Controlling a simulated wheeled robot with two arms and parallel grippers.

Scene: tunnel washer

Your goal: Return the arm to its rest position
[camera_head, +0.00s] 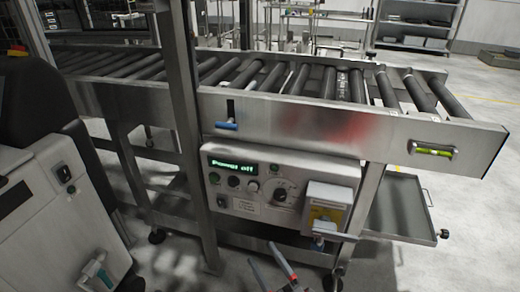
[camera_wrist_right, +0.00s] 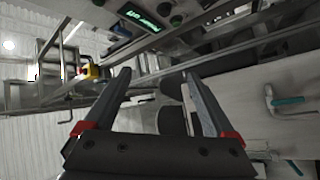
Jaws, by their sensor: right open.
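My right gripper (camera_head: 263,254) shows at the bottom middle of the head view, in front of the washer's control panel and below it. In the right wrist view its two dark fingers (camera_wrist_right: 156,76) with red parts at their bases are spread apart, with nothing between them. The control panel (camera_head: 263,212) has knobs, buttons and a green display (camera_head: 233,166) that reads "Power off". The display also shows at the top of the right wrist view (camera_wrist_right: 139,18). My left gripper is not in view.
A roller conveyor (camera_head: 350,124) runs above the panel. A steel post (camera_head: 186,130) stands left of the panel. A grey box with a yellow label (camera_head: 326,210) sits at its right end. A metal tray (camera_head: 400,212) is low at the right. A white cabinet (camera_head: 50,225) stands at the left.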

